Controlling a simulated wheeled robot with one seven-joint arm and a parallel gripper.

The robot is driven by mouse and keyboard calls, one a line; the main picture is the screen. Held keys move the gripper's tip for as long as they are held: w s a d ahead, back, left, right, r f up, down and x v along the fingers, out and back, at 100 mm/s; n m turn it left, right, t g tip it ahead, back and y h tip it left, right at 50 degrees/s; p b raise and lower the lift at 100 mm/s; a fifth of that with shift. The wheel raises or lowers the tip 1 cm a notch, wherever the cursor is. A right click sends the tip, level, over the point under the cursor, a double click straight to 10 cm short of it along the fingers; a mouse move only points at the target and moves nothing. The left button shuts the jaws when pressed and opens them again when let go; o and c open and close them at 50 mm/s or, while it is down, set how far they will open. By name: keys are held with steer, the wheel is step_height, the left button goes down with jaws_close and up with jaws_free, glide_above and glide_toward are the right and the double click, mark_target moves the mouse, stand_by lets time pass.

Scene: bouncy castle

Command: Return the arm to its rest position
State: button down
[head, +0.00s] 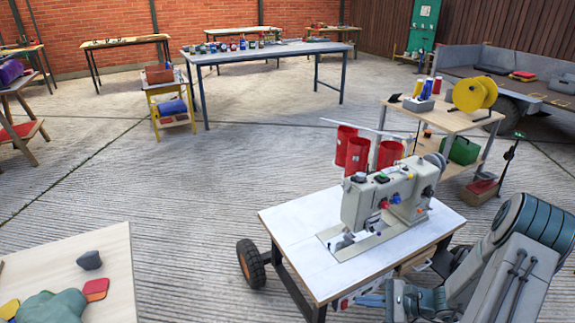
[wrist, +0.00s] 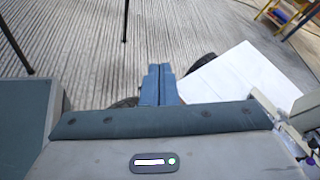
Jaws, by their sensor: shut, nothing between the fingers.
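My gripper (wrist: 160,72) shows in the wrist view as two blue-grey fingers pressed together, with nothing between them. Beyond the tips is ribbed concrete floor, with the white top of the sewing table (wrist: 235,88) to the right. In the head view my grey arm (head: 515,270) is folded at the lower right, beside the right front of the sewing table (head: 290,235). The gripper's fingertips are hard to make out there. A pale sewing machine (head: 385,195) stands on that table, close to my arm; part of it also shows at the right edge of the wrist view.
A wooden bench (head: 440,118) with a yellow spool (head: 474,93) stands behind the sewing machine. A plywood table (head: 110,265) with patches is at the lower left. A black wheel (head: 251,264) is by the sewing table. Open concrete floor (head: 190,190) lies in the middle.

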steer(key=s+a+r+n+h+p, duration=0.2)
steer(key=s+r+n+h+p, duration=0.2)
steer(key=r, duration=0.9)
steer(key=s+a+r+n+g+h+p, duration=0.1)
steer(key=s+r+n+h+p, duration=0.3)
steer(key=r, duration=1)
steer(key=s+a+r+n+h+p, duration=0.3)
steer(key=s+r+n+h+p, duration=0.2)
steer(key=r, duration=0.9)
steer(key=shift+s+a+n+g+p, duration=0.35)
steer(key=shift+s+n+p, duration=0.3)
steer(key=shift+s+n, duration=1.15)
steer(key=shift+w, duration=0.25)
